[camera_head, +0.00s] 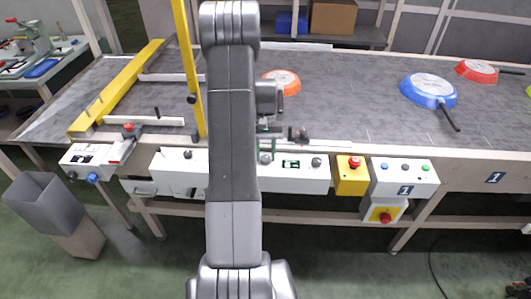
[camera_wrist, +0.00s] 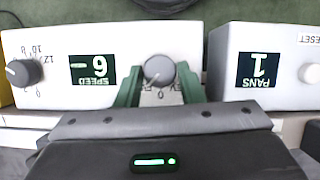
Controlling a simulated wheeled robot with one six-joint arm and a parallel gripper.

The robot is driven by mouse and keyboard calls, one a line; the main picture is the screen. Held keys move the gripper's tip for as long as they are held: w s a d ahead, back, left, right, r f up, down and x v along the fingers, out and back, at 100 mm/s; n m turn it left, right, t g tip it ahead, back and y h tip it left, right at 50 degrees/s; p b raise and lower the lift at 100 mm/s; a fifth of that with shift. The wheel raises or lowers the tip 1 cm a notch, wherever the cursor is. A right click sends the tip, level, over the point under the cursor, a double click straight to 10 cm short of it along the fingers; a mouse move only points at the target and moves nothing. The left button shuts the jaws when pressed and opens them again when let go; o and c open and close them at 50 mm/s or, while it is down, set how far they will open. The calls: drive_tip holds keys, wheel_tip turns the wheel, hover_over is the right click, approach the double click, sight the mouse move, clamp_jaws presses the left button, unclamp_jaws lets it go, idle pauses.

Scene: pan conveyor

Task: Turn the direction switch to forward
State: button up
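The direction switch (camera_wrist: 159,72) is a round grey knob on a white control box. In the wrist view a pale pointer mark on it slants to the lower left. The lettering below it is upside down and partly hidden. My gripper (camera_wrist: 161,76) has its green fingers on the left and right of this knob, with no clear gap at the tips, so it looks shut on it. In the head view my arm covers part of the white box (camera_head: 310,180), and the gripper (camera_head: 268,150) is at its top, partly hidden.
In the wrist view a speed display (camera_wrist: 92,68) and another knob (camera_wrist: 24,71) are left; a pans counter box (camera_wrist: 262,68) is right. The head view shows the conveyor (camera_head: 350,110) with a blue pan (camera_head: 428,88) and orange pan (camera_head: 281,80), plus a red emergency button (camera_head: 354,162).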

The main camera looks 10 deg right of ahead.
drive_tip(key=o, duration=0.3)
drive_tip(key=v, duration=1.3)
drive_tip(key=shift+r, duration=0.4)
drive_tip(key=shift+f, duration=0.15)
drive_tip(key=x, duration=1.3)
drive_tip(key=shift+f, duration=0.3)
